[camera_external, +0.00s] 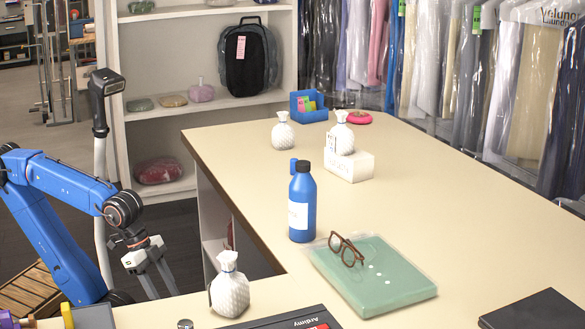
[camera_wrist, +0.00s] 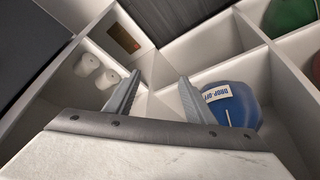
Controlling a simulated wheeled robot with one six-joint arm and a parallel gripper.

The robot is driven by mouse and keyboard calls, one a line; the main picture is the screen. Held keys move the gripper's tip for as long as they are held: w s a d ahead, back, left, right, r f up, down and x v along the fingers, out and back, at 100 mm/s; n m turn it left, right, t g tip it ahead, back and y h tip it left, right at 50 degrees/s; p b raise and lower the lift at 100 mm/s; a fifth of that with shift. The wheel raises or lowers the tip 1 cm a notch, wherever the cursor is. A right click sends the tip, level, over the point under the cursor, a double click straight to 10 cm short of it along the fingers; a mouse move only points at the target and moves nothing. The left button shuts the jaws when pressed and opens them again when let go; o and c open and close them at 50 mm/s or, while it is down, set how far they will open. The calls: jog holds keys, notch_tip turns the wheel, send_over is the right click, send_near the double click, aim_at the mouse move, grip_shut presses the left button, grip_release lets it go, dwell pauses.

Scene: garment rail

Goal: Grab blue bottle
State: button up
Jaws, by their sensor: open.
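The blue bottle (camera_external: 302,208) stands upright on the cream counter (camera_external: 450,190). It has a black cap and a white label. My gripper (camera_external: 160,284) hangs to the left of the counter, pointing down, well apart from the bottle and lower than it in the picture. In the wrist view my gripper (camera_wrist: 159,80) is open, with nothing between its two fingers. The blue bottle does not show in the wrist view.
A white tied bag (camera_external: 230,290) stands near the counter's front edge. Brown glasses (camera_external: 347,250) lie on a green folded garment (camera_external: 385,285) beside the bottle. A blue rounded item marked DROP-OFF (camera_wrist: 228,103) sits in a shelf compartment near the right finger.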

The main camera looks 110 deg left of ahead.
aim_at(304, 161)
jog(key=o, duration=0.6)
jog(key=shift+o, duration=0.2)
